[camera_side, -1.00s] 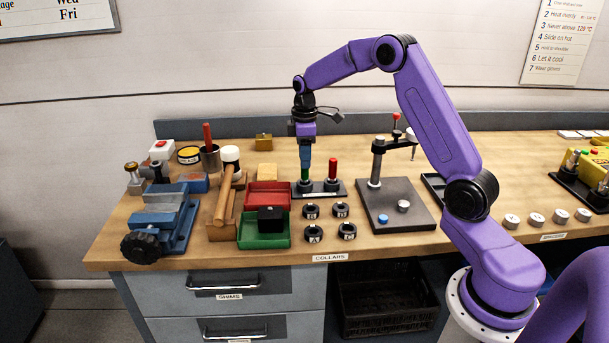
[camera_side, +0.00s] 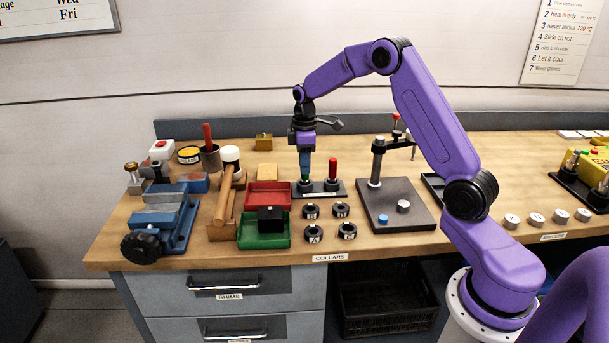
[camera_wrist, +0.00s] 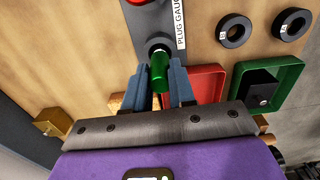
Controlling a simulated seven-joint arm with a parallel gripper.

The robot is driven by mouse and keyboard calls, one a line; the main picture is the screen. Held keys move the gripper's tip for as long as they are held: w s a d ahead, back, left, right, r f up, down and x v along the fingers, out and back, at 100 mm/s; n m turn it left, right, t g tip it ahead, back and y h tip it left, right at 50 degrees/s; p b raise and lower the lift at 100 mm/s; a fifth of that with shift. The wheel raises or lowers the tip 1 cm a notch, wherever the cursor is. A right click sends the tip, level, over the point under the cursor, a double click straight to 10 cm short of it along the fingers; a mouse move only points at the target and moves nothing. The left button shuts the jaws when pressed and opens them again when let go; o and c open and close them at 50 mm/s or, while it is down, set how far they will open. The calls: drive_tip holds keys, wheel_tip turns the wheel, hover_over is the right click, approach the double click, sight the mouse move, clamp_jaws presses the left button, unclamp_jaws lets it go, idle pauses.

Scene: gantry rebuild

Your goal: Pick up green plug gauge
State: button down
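The green plug gauge (camera_wrist: 160,66) stands upright in the dark gauge stand (camera_side: 320,190); in the wrist view it lies between the two fingers. My gripper (camera_wrist: 160,74) points down over it, with one blue-grey finger on each side. The fingers look apart, and I see no clear grip on the gauge. In the side view my gripper (camera_side: 305,168) covers most of the green gauge, and only a little green shows below the fingertips.
A red plug gauge (camera_side: 332,169) stands close on the right in the same stand. A red tray (camera_side: 253,196) and a green tray (camera_side: 250,241) with a black block (camera_side: 270,218) lie to the front left. Several black collars (camera_side: 312,211) lie in front. A mallet (camera_side: 224,195) is left.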

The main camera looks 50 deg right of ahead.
drive_tip(key=shift+r, duration=3.75)
